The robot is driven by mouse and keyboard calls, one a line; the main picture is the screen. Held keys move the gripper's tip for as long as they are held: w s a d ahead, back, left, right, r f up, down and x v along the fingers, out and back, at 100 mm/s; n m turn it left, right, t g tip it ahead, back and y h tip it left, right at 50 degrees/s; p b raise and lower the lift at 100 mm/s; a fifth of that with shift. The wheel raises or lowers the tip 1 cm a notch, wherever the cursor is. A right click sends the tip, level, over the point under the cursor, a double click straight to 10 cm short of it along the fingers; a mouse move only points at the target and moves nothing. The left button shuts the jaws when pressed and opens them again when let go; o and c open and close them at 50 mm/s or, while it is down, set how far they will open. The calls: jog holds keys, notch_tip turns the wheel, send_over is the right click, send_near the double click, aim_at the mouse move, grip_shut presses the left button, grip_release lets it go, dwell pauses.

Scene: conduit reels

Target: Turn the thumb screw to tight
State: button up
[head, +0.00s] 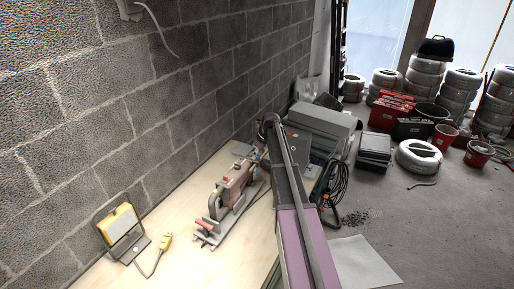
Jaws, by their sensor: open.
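A red-brown and grey bench tool (234,188) stands on the pale wooden worktop (185,262), left of my arm. It has a grey base plate and a small red part (206,225) at its near end. I cannot make out the thumb screw for certain, nor how far it is turned. My purple and grey arm rises through the middle of the head view and hides part of the worktop's right side. My gripper cannot be made out; the far end of the arm is hidden or too small to tell.
A block wall (130,110) runs behind. Grey cases (322,122) stand beyond the arm. Conduit reels (418,155) and red buckets (478,153) stand on the floor at right.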

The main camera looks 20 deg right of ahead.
jog(key=w+d+r+n+p, duration=0.1)
jog(key=w+d+r+p, duration=0.1)
jog(key=w+d+r, duration=0.2)
jog(key=w+d, duration=0.1)
jog(key=d, duration=0.2)
jog(key=shift+d+t, duration=0.15)
jog(key=shift+t, duration=0.25)
jog(key=b+x, duration=1.2)
jog(key=x, duration=0.1)
jog(key=shift+w+a+f, duration=0.1)
jog(key=shift+a+f, duration=0.1)
jog(key=shift+f, duration=0.1)
dwell(0.5)
